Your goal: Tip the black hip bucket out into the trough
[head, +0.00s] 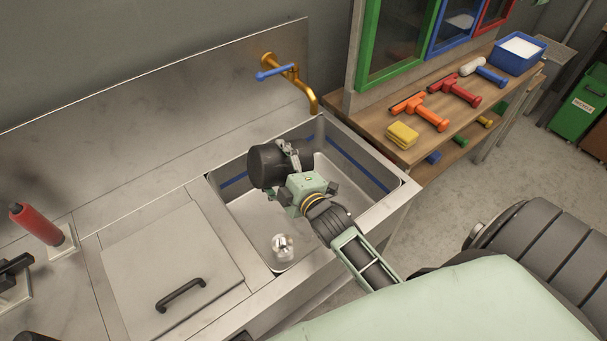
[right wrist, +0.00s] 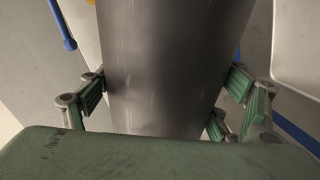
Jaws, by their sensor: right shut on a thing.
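The black hip bucket (head: 266,166) is over the steel trough (head: 247,206), near its back left wall. It looks tilted on its side in the head view. My right gripper (head: 292,160) is shut on it. In the right wrist view the bucket's dark side (right wrist: 170,70) fills the middle, with green finger pads on both sides. The bucket's mouth and any contents are hidden. My left gripper is not in view.
A brass tap (head: 305,90) with a blue lever stands behind the trough. A lid with a black handle (head: 181,295) lies left of it. A wooden bench (head: 436,137) at the right holds squeegees, a yellow sponge (head: 402,135) and a blue tub (head: 517,53).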

